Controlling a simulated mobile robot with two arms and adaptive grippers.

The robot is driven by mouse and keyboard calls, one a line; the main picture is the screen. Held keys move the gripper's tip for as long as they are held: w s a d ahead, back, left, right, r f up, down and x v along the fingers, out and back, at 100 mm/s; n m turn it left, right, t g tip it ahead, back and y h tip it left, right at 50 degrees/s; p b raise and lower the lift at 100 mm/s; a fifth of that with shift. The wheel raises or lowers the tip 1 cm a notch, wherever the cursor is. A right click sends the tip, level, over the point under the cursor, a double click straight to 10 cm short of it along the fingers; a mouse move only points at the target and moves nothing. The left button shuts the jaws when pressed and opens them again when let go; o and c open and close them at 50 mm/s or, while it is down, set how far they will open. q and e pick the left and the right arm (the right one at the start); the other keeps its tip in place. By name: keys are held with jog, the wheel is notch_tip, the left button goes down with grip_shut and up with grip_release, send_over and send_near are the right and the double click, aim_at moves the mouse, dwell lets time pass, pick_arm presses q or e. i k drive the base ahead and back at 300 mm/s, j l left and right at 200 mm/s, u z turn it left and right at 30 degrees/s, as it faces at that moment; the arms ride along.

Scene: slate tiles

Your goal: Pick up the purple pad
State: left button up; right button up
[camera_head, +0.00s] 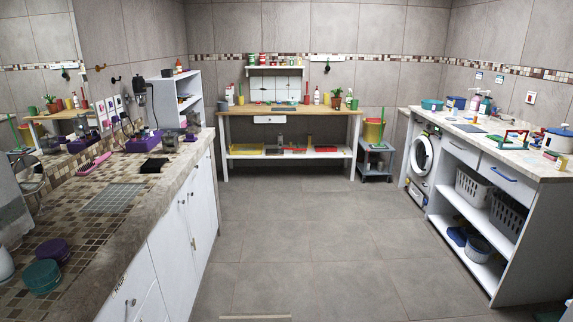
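A dark purple round, thick disc (53,251) lies on the tiled top of the left counter, near its front end. It looks like the purple pad, but I cannot be sure at this size. A similar teal disc (42,276) lies just in front of it, close to or touching it. A purple box-like thing (143,142) stands farther back on the same counter. Neither of my grippers is in view.
The left counter (62,208) also bears a grey grid mat (112,198), a pink brush (94,165) and a black block (155,165). A wooden workbench (290,110) stands at the back, a white counter (500,150) at the right. The grey floor between is clear.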

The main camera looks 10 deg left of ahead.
aim_at(190, 137)
jog(key=i+l+u, duration=0.2)
jog(key=i+u, duration=0.2)
jog(key=i, duration=0.35)
jog(key=i+l+u, duration=0.4)
jog(key=i, duration=0.35)
jog(key=i+l+u, duration=0.4)
jog(key=i+l, duration=0.25)
jog(key=i+l+z, duration=0.25)
jog(key=i+z, duration=0.2)
jog(key=i, duration=0.3)
jog(key=i+z, duration=0.45)
jog(key=i, duration=0.9)
jog(key=i+l+u, duration=0.15)
jog(key=i, duration=0.45)
jog(key=i+l, duration=0.1)
jog(key=i, duration=0.5)
jog(key=i+u, duration=0.25)
jog(key=u, duration=0.15)
jog(key=i+l+u, duration=0.15)
jog(key=u, duration=0.3)
jog(key=i+l+u, duration=0.2)
jog(key=u, duration=0.2)
jog(key=i+l+u, duration=0.25)
jog(key=u, duration=0.15)
jog(key=i+l+u, duration=0.15)
jog(key=l+u, duration=0.25)
jog(key=j, duration=0.1)
